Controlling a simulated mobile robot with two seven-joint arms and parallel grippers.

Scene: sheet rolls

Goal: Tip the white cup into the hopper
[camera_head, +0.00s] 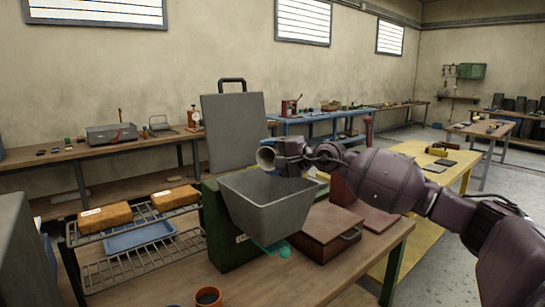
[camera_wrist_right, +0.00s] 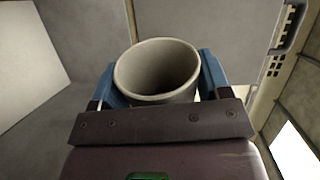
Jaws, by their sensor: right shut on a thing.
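The white cup (camera_head: 265,158) is held above the back of the grey hopper (camera_head: 262,211) in the head view, tilted well over with its mouth towards the left. My right gripper (camera_head: 284,154) is shut on it. In the right wrist view the cup (camera_wrist_right: 158,72) sits between the two blue fingers of my right gripper (camera_wrist_right: 157,85), its open mouth facing the camera and no contents seen inside. The hopper stands on a green body (camera_head: 228,240) on the wooden table, with its grey lid (camera_head: 233,133) raised behind it. My left gripper is not in view.
A wooden box (camera_head: 317,232) stands right of the hopper. A wire rack (camera_head: 130,259) with orange blocks (camera_head: 105,217) and a blue tray (camera_head: 139,237) is at the left. An orange cup (camera_head: 208,297) with dark contents is at the front edge. A green scoop-like thing (camera_head: 283,250) lies below the hopper.

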